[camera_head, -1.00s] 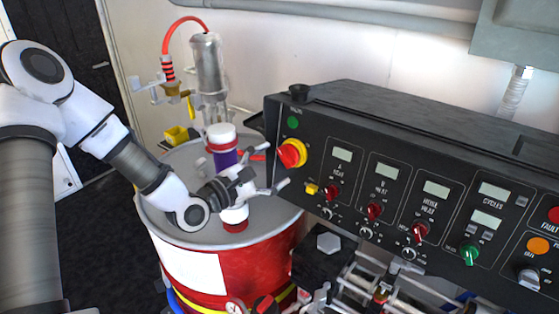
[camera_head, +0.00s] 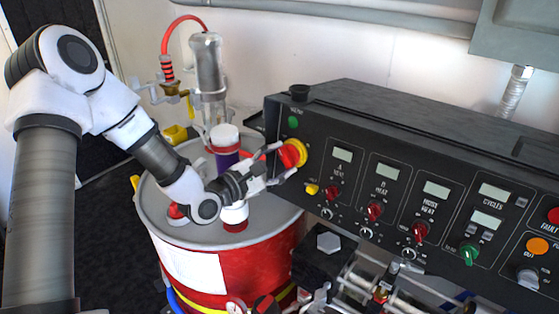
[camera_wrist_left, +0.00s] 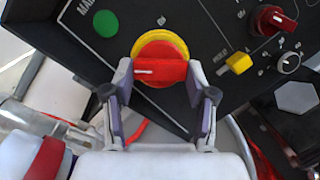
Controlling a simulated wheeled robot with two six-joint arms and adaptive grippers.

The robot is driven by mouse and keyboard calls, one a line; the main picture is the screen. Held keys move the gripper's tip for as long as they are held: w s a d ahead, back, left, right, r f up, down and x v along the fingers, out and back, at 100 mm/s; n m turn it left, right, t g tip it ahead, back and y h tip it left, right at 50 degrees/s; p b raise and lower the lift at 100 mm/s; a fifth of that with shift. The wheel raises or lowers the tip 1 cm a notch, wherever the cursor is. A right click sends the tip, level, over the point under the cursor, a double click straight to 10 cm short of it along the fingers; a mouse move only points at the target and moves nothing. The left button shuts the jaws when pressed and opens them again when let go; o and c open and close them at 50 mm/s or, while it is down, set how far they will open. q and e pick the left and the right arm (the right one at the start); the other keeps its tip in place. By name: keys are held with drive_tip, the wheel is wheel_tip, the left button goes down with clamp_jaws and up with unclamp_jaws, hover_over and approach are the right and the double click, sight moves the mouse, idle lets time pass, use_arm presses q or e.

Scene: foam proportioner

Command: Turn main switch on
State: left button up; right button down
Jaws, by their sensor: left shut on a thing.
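The main switch (camera_head: 291,154) is a red rotary knob on a yellow ring, at the left end of the black control panel. It also shows in the left wrist view (camera_wrist_left: 160,70), with its white pointer mark lying level toward the left. My left gripper (camera_head: 282,161) reaches it from the left, over the drum. In the left wrist view the fingers (camera_wrist_left: 162,85) stand on either side of the red knob, shut on it. The knob's yellow ring is visible above the fingers. My right gripper is in neither view now.
A green light (camera_head: 293,122) sits above the switch. A yellow knob (camera_head: 312,189) and several red knobs are to its right. A red drum (camera_head: 222,270) with a grey lid stands below my left arm, with a pump (camera_head: 208,65) behind it.

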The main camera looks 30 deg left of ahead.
use_arm(q)
drive_tip(key=shift+m, duration=0.3)
drive_tip(key=m, duration=0.2)
drive_tip(key=m+g+p, duration=0.1)
drive_tip(key=m, duration=0.2)
drive_tip(key=shift+r+g+h, duration=0.2)
drive_tip(key=shift+g+h, duration=0.1)
drive_tip(key=m+g+p, duration=0.1)
drive_tip(key=m, duration=0.3)
drive_tip(key=shift+m, duration=0.3)
drive_tip(key=m, duration=0.3)
drive_tip(key=shift+g+p, duration=0.3)
drive_tip(key=shift+g, duration=0.1)
drive_tip(key=m+y, duration=0.1)
drive_tip(key=m, duration=0.3)
drive_tip(key=shift+s+d+g+y, duration=0.15)
drive_tip(key=shift+g+y, duration=0.25)
drive_tip(key=shift+m, duration=0.3)
drive_tip(key=o, duration=1.2)
drive_tip(key=shift+c, duration=0.2)
drive_tip(key=shift+r, duration=0.1)
